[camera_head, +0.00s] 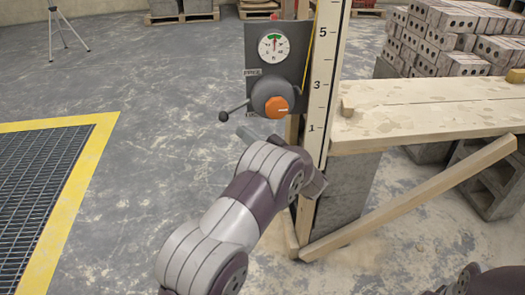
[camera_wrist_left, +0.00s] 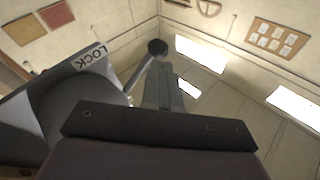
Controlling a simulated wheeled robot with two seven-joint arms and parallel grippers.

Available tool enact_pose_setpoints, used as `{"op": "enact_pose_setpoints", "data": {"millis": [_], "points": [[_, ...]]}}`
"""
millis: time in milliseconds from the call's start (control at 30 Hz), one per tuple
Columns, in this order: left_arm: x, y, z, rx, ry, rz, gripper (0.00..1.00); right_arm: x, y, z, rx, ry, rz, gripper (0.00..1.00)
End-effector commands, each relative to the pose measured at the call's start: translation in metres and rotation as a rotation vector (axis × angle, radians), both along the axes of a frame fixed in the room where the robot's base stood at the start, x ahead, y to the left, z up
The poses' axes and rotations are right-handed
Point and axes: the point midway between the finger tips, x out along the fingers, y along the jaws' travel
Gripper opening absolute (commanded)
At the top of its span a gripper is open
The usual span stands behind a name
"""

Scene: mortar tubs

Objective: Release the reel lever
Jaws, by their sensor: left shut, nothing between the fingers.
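The reel lever is a thin metal rod with a black ball knob (camera_head: 223,116), sticking out to the left and slightly down from a dark round reel with an orange centre knob (camera_head: 277,107). The reel is on a dark panel (camera_head: 258,38) fixed to an upright post. A "LOCK" label (camera_wrist_left: 89,57) shows beside the reel.
A round gauge (camera_head: 272,47) sits above the reel. A numbered white scale board (camera_head: 322,75) stands just right of the panel. A wooden plank bench (camera_head: 430,105) and a slanted brace (camera_head: 410,198) are to the right. Open floor lies left, with a yellow-edged grate (camera_head: 60,122).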

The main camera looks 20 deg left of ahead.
Motion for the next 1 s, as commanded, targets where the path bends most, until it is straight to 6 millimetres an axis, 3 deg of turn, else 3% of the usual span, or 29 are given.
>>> {"op": "enact_pose_setpoints", "data": {"millis": [100,300,1000], "points": [[0.004,0.019,0.002,0.000,-0.001,0.002,0.00,0.000,0.000,-0.011,0.000,0.000,0.000,0.43],[0.009,0.035,0.009,0.001,0.000,0.000,0.00,0.000,0.000,-0.016,0.000,0.000,0.000,0.43],[0.015,0.040,0.013,0.045,0.028,0.000,0.00,0.000,0.000,-0.009,0.000,0.000,0.000,0.43]]}}
